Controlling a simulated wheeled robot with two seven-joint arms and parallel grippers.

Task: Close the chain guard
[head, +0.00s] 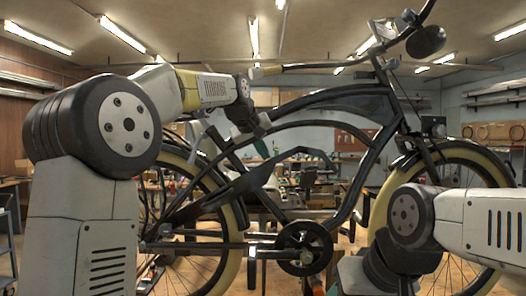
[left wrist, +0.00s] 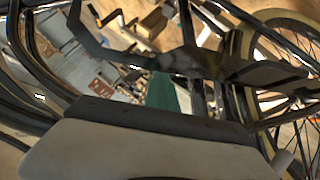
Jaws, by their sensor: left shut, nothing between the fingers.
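The trike's chain guard (head: 245,184) is a long dark plate, bent at its right end. In the head view it slants upward to the right, standing above and apart from the chainring (head: 303,247). It also crosses the upper part of the left wrist view (left wrist: 190,62) as a dark angular shape. My left gripper (head: 262,148) is just above the guard in the head view, pointing down. Its green tip (left wrist: 165,95) shows near the guard in the left wrist view; I cannot tell whether they touch. It is shut and empty. My right gripper is not visible.
The trike frame (head: 340,205) fills the middle, with a rear wheel (head: 232,215) at left and another wheel (head: 485,160) at right. A pedal (head: 252,252) sticks out left of the chainring. My right forearm is at the lower right. Cluttered workbenches stand behind.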

